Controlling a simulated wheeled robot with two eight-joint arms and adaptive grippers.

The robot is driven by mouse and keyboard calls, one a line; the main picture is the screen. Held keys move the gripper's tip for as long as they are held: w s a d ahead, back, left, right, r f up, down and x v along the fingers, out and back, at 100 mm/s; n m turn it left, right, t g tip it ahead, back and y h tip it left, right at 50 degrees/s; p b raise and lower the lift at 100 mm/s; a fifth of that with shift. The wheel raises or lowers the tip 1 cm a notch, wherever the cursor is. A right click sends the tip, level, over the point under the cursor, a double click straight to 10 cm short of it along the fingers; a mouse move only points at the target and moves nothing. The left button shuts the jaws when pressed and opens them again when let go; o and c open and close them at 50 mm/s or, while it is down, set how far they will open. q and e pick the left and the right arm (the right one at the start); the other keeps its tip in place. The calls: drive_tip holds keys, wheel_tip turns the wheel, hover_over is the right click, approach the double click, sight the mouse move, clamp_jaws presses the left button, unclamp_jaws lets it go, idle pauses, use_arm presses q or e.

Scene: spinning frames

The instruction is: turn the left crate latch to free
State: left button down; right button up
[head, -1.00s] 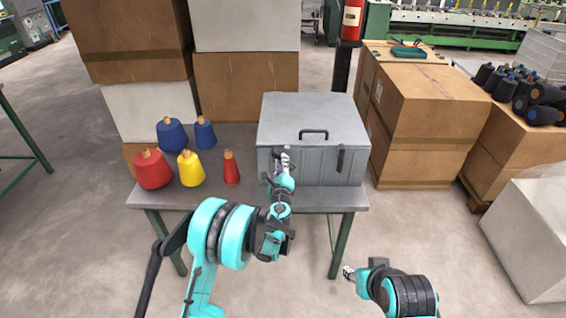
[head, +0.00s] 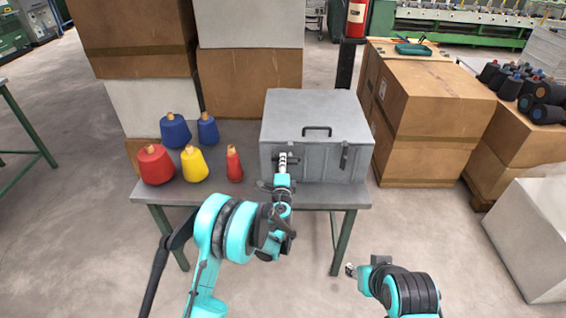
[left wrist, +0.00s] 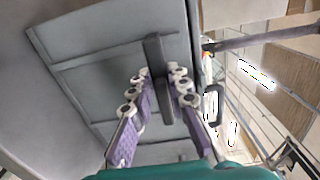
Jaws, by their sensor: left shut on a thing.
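The grey crate (head: 345,167) stands on the table. Its left latch, a dark bar (left wrist: 156,75), lies between the purple-padded fingers of my left gripper (left wrist: 160,92), which is shut on it. In the head view the left gripper (head: 285,160) is at the left of the crate's front face and partly hides the latch. The latch looks roughly sideways there, though it is small. The right latch (head: 344,155) hangs upright on the same face. My right gripper (head: 350,270) is low, in front of the table and away from the crate; its fingers are too small to read.
A dark carrying handle (head: 317,129) is on the crate's lid. Red, blue and yellow yarn cones, such as the small red one (head: 234,163), stand left of the crate on the grey table (head: 225,190). Cartons (head: 430,105) stand to the right. Open floor lies in front.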

idle(0.5)
use_arm(q)
drive_tip(key=c, duration=1.6)
unclamp_jaws()
drive_tip(key=shift+o, duration=0.2)
drive_tip(key=shift+s, duration=0.1)
drive_tip(key=s, duration=0.7)
drive_tip(key=shift+s, duration=0.2)
